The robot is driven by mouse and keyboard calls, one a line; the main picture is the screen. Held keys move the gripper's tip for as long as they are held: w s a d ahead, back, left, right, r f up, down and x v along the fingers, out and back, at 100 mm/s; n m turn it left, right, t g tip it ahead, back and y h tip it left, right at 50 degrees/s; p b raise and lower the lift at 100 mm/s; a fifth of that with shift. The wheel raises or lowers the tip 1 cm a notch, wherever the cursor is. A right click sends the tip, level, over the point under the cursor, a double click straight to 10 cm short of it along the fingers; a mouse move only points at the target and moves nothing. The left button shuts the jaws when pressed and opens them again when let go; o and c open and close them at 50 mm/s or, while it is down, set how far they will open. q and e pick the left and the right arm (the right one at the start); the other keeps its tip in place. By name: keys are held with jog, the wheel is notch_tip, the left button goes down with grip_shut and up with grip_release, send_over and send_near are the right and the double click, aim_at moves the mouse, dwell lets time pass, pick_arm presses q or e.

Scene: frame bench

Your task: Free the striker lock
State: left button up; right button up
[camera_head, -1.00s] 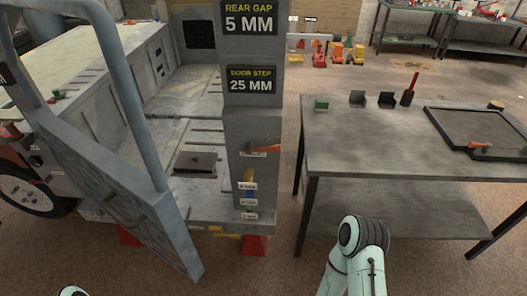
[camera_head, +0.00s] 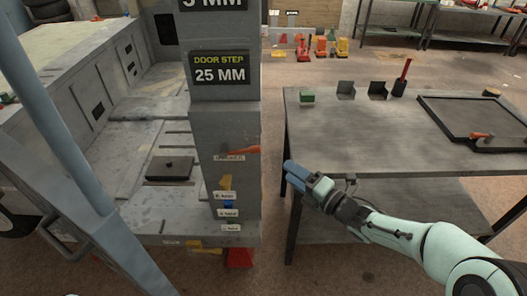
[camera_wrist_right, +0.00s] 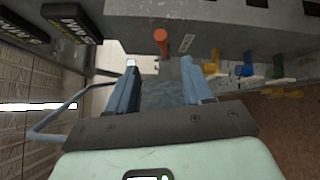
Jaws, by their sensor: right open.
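An orange-red lever (camera_head: 240,153) sticks out sideways from the grey door pillar (camera_head: 225,125), with a small label by it too blurred to read. Its round orange end (camera_wrist_right: 161,38) shows in the right wrist view, beyond and between the fingertips and apart from them. Lower on the pillar are a yellow handle (camera_head: 226,183) and a blue handle (camera_head: 228,200), each near a label. My right gripper (camera_head: 293,172) is open and empty, to the right of the pillar and slightly lower in the picture than the lever; its two fingers show in the wrist view (camera_wrist_right: 159,78). My left gripper is out of view.
The blue-grey door frame (camera_head: 60,110) stands open at left. A dark work table (camera_head: 350,150) at right holds a green block (camera_head: 307,96), small brackets and a black tray (camera_head: 465,118). A red block (camera_head: 240,258) sits under the pillar.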

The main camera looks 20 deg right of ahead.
aim_at(260, 152)
jog(key=p+x, duration=0.1)
jog(key=x, duration=1.1)
jog(key=shift+w+a+p, duration=0.2)
jog(key=shift+p, duration=0.2)
grip_shut()
